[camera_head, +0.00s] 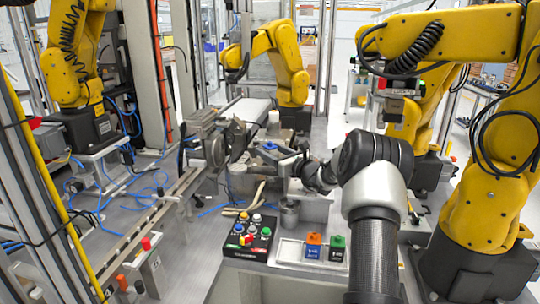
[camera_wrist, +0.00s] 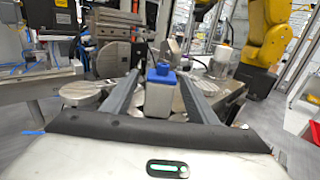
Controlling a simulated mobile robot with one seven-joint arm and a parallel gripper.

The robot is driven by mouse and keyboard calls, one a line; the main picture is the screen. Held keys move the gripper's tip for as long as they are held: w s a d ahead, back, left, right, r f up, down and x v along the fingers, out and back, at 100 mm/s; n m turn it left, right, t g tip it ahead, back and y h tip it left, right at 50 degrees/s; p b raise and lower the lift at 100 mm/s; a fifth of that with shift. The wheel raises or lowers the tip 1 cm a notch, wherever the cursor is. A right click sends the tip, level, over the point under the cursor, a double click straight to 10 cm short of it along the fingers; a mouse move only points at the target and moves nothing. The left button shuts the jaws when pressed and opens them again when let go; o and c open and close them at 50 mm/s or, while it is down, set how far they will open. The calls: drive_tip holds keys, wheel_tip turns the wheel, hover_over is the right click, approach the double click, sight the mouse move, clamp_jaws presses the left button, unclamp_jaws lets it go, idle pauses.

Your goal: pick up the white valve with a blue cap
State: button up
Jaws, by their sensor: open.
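The valve (camera_wrist: 158,98) shows in the wrist view as a pale grey-white block with a blue cap (camera_wrist: 161,74) on top. It stands upright between the two long fingers of my gripper (camera_wrist: 159,76). The fingers are open, with a visible gap on each side of the valve. In the head view the blue cap (camera_head: 270,146) shows near the centre, just beyond the end of my arm. The valve's lower part and my fingertips are hard to make out there.
A black button box (camera_head: 248,238) and a tray with an orange-topped block (camera_head: 314,245) and a green-topped block (camera_head: 337,248) lie in front. Metal machine parts (camera_head: 214,148) stand close on the left. Yellow robot arms (camera_head: 490,190) stand around the bench.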

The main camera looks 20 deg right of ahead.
drive_tip(key=shift+w, duration=0.4)
drive_tip(key=shift+c, duration=0.4)
drive_tip(key=c, duration=1.1)
drive_tip(key=shift+r, duration=0.15)
